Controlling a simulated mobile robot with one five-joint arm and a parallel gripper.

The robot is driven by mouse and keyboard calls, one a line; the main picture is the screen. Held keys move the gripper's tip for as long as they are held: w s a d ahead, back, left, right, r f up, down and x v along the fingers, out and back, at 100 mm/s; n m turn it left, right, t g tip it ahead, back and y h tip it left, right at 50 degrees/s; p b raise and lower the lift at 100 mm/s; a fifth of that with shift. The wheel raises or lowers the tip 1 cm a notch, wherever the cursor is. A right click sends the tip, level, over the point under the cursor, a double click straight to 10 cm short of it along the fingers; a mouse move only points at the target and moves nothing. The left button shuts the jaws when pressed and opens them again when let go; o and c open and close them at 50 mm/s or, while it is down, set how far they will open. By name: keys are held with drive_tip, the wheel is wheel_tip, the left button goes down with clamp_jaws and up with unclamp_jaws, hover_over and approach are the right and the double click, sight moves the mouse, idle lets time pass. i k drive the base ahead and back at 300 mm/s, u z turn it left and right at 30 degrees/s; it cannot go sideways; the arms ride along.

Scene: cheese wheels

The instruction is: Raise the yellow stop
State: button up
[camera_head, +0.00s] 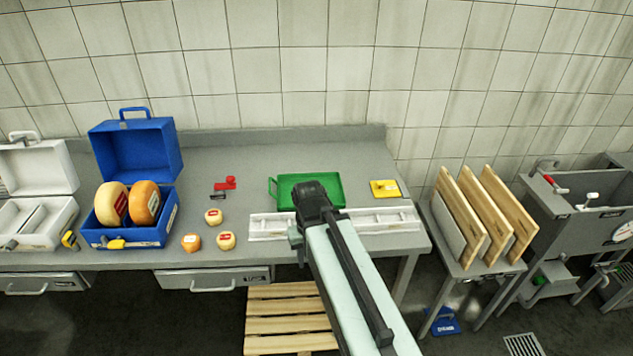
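A yellow flat piece (384,188) with a pale label lies on the right of the steel table; it is the likeliest yellow stop, though its hinge or tilt is too small to tell. It appears low on the table, just behind the right end of a white rail (268,227). My arm reaches up from the bottom of the picture. My gripper (312,192) is at its far end, over the front of a green tray (332,183), left of the yellow piece and apart from it. Its fingers are hidden by the wrist.
A blue case (150,150) with two cheese wheels stands open at left, a white case (40,178) beside it. Three small cheeses (213,216) and a red item (226,183) lie mid-table. Wooden boards (482,215) stand in a rack at right. The table behind the tray is clear.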

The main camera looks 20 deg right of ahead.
sight(381, 189)
drive_tip(key=u, duration=0.25)
drive_tip(key=i, duration=1)
drive_tip(key=z, duration=0.05)
